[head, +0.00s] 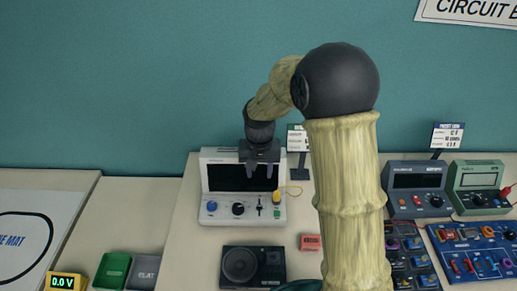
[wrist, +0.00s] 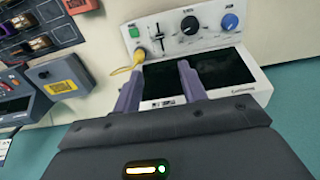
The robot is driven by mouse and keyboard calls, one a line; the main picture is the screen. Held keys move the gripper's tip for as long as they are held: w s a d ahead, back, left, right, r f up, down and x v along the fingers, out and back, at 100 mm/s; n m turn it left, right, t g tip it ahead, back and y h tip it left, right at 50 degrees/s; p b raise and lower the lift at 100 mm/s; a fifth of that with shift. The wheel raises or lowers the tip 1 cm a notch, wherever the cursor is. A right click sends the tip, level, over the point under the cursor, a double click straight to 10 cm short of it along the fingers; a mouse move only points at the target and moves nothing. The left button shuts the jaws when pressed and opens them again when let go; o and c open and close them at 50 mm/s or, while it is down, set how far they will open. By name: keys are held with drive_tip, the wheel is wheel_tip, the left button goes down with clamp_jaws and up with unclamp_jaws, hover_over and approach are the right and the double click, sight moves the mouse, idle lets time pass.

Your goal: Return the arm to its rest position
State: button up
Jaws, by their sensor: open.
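My gripper (head: 262,168) hangs pointing down in the head view, in front of the dark screen of a white instrument (head: 212,207). Its two fingers are apart with nothing between them. In the wrist view my gripper (wrist: 157,80) shows its two purple-grey fingers spread over the instrument's black screen (wrist: 222,76). I cannot tell whether the fingertips touch the instrument. A yellow plug (wrist: 139,56) with a thin yellow lead sits at the instrument's panel, just past one fingertip. My arm is raised and bent, and it hides part of the table behind it.
A black speaker unit (head: 253,267) and a small red block (head: 310,242) lie in front of the instrument. Grey (head: 417,206) and green (head: 476,205) meters and a blue circuit board (head: 474,250) stand at the right. Green (head: 112,270) and grey trays are at the left. The air above is clear.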

drive_tip(key=s+d+r+t, duration=0.2)
drive_tip(key=s+d+r, duration=0.1)
drive_tip(key=s+d, duration=1)
drive_tip(key=shift+s+d+r+t, duration=0.3)
drive_tip(key=shift+s+r, duration=0.1)
drive_tip(key=shift+s, duration=0.8)
